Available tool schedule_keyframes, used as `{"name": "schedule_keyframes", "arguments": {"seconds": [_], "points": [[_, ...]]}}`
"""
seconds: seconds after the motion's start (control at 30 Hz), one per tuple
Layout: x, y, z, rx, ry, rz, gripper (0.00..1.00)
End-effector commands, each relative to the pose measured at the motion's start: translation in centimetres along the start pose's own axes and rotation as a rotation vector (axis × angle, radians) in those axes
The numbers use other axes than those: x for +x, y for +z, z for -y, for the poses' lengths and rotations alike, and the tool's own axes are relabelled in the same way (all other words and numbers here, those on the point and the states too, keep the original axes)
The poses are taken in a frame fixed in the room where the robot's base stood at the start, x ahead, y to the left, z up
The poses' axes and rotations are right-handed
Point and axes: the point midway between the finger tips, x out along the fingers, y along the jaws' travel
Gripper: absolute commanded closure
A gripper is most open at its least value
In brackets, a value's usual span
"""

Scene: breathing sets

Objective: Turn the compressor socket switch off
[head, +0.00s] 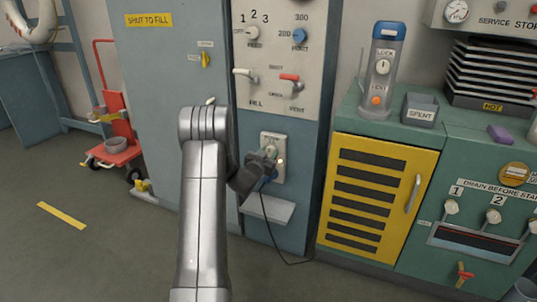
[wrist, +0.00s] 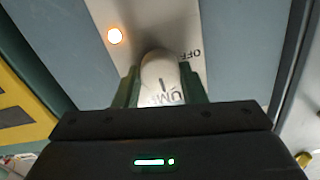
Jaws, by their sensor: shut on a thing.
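The compressor socket is a pale plate (head: 285,143) on the blue-grey panel, at the middle of the head view. The plate (wrist: 185,22) also fills the upper middle of the wrist view. Its switch is a rounded white knob (wrist: 158,70) that stands between my fingers. My gripper (head: 266,160) reaches the plate from the left and is shut on the knob. A small lamp (wrist: 115,36) glows orange on the plate. The word OFF shows beside the knob, on its right in the wrist view. Other lettering is partly hidden by my gripper.
A small grey ledge (head: 268,208) juts out below the plate, with a black cable hanging past it. Above are the FILL and VENT levers (head: 290,78). A yellow louvred door (head: 375,195) is at the right.

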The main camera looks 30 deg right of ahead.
Motion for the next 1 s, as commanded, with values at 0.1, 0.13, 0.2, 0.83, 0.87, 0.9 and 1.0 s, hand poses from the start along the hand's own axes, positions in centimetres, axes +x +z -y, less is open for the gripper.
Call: {"name": "schedule_keyframes", "arguments": {"seconds": [0.1,0.13,0.2,0.83,0.87,0.9,1.0], "points": [[0.00,-0.08,0.01,-0.041,0.001,0.000,0.85],[0.00,-0.09,0.02,-0.057,0.001,0.000,0.85],[0.01,-0.13,0.04,-0.098,0.001,0.000,0.85],[0.02,-0.15,0.21,-0.669,0.000,0.000,0.85],[0.02,-0.14,0.21,-0.697,0.000,0.000,0.85],[0.02,-0.14,0.22,-0.735,-0.001,0.001,0.85],[0.02,-0.14,0.25,-0.830,-0.001,0.000,0.85]]}}
